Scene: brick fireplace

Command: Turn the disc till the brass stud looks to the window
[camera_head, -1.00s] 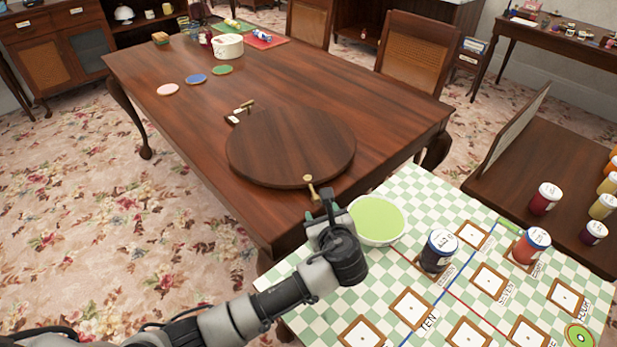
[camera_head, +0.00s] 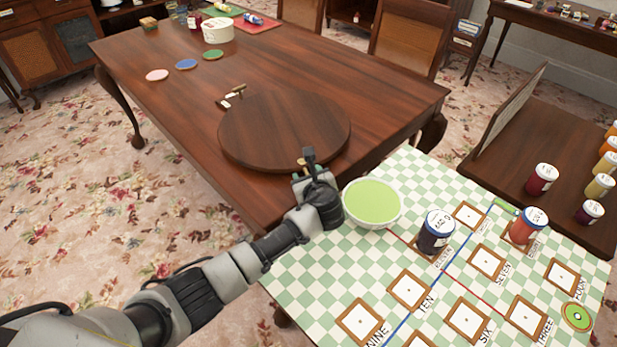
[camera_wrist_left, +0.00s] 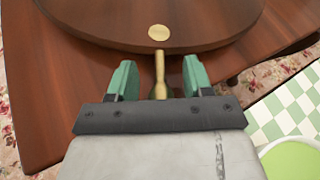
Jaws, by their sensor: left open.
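The dark wooden disc (camera_head: 285,128) lies on the long table, and its near rim shows in the left wrist view (camera_wrist_left: 90,30). A round brass stud (camera_wrist_left: 158,32) sits on the disc's top near that rim. A brass peg (camera_wrist_left: 160,72) sticks out from the rim just below the stud. My left gripper (camera_head: 304,168) is at the disc's near edge. In the left wrist view its green fingers (camera_wrist_left: 157,76) are open, one on each side of the peg, with gaps visible. No window is visible. My right gripper is not in view.
A green bowl (camera_head: 373,202) is close right of my gripper on the checkered table (camera_head: 320,280). Labelled jars, such as the dark one (camera_head: 436,232), stand further right. Coloured coasters (camera_head: 187,64) lie beyond the disc.

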